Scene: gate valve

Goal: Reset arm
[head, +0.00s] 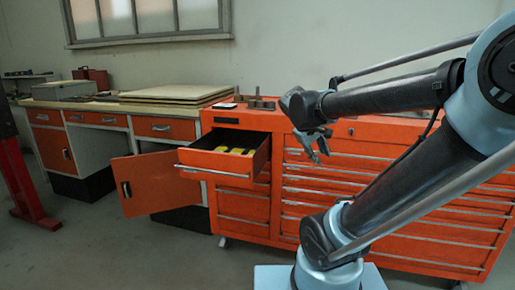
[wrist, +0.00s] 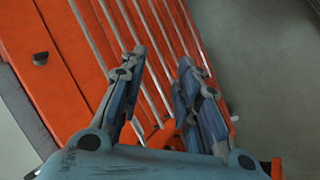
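My arm reaches in from the right of the head view, bent, with its end in front of the orange tool chest (head: 390,230). My gripper (head: 318,152) hangs before the chest's upper drawers, tilted downward. In the wrist view my gripper (wrist: 163,60) has its two fingers apart with nothing between them. Behind the fingers the chest's orange drawer fronts and long handles (wrist: 150,45) run at a slant. I cannot tell exactly how far the fingertips are from the drawers, but no contact shows.
A chest drawer (head: 222,168) stands pulled out, with yellow and dark items (head: 235,150) inside. An orange cabinet door (head: 148,182) hangs open on the workbench (head: 160,113). A red post (head: 22,170) stands at far left. The grey floor (head: 130,255) in front is clear.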

